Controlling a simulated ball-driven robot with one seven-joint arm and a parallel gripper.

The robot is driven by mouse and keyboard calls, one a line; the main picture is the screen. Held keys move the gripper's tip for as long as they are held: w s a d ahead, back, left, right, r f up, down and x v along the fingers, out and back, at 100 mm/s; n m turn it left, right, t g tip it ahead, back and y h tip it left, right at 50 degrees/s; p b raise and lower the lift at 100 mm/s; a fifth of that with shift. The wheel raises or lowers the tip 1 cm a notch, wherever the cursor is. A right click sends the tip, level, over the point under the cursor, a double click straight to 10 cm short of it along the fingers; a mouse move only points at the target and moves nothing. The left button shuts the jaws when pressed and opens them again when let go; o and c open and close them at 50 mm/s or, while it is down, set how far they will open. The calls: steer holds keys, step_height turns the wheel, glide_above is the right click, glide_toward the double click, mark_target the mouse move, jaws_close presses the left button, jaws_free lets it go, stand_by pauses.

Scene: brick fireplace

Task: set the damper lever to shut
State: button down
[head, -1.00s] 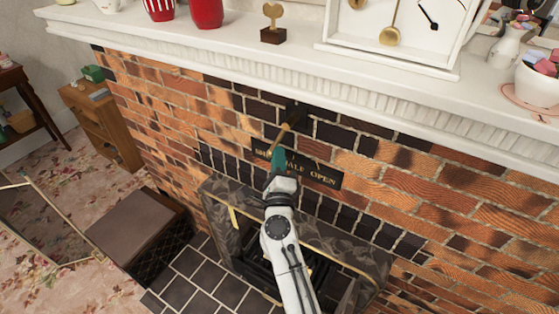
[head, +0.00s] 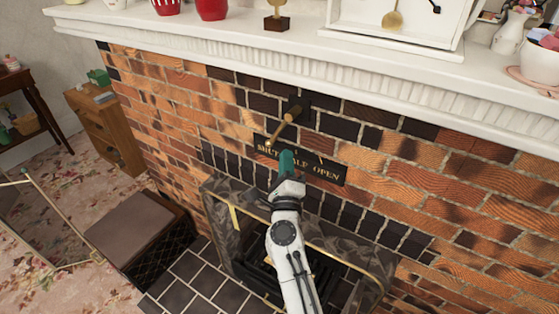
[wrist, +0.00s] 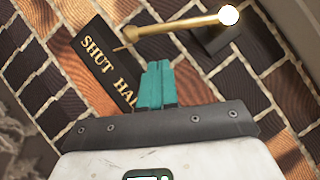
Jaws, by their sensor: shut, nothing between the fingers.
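The brass damper lever (head: 281,130) hangs from a dark bracket (head: 297,104) on the brick wall, tilted down and to the left. Its lower end is by the word SHUT on the black label plate (head: 322,170), which reads SHUT, HALF, OPEN. In the wrist view, the lever (wrist: 175,27) crosses above my fingertips, its thin pointer over the plate (wrist: 98,58) at the SHUT side. My gripper (head: 287,160) has teal fingers, shut and empty, in front of the plate. The fingertips (wrist: 155,65) appear apart from the lever and hide part of HALF.
The white mantel (head: 300,62) with a clock and ornaments juts out above the lever. The stone fireplace surround (head: 345,243) lies below the plate. A padded box (head: 135,230) stands at the lower left. The bricks right of the plate are bare.

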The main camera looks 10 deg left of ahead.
steer(key=p+v, duration=0.1)
steer(key=v, duration=0.9)
steer(key=shift+a+f, duration=0.1)
steer(key=shift+f, duration=0.05)
steer(key=s+d+f+n+g+y, duration=0.2)
steer(key=s+d+f+n+g, duration=0.45)
steer(key=d+n, duration=0.3)
steer(key=s+d+f+n+g+y, duration=0.1)
steer(key=s+d+f+n+g, duration=0.6)
steer(key=n, duration=0.4)
steer(key=s+d+f+g+h, duration=0.3)
steer(key=s+d+g+h, duration=0.3)
steer(key=s+d, duration=1.2)
steer(key=s, duration=0.4)
steer(key=shift+s+d+h, duration=0.25)
steer(key=shift+s+h, duration=0.1)
steer(key=shift+h, duration=0.05)
